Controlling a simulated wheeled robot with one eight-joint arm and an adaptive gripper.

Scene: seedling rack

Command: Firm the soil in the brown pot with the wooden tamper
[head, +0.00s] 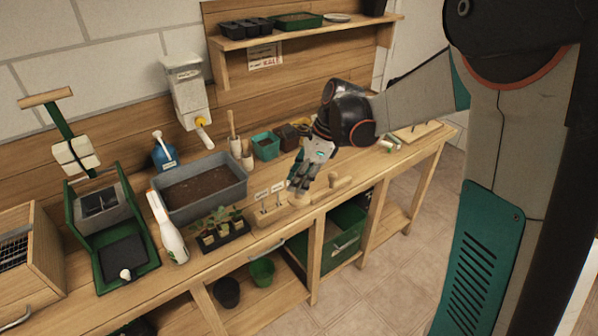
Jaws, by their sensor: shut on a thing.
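My gripper (300,184) points down over the front of the bench, right of the wooden block with small labels. It is shut on what appears to be the wooden tamper (299,200). A pale round wooden end shows just below the fingertips; the fingers hide the rest. I cannot tell whether this end touches the bench. The brown pot (286,136) stands farther back, beside a green square pot (265,146) and partly behind my arm. The soil inside it is too small to make out.
A wooden piece (336,187) lies right of my gripper. The labelled block (270,213) and a seedling tray (222,236) are to its left. A shelf (300,32) hangs above.

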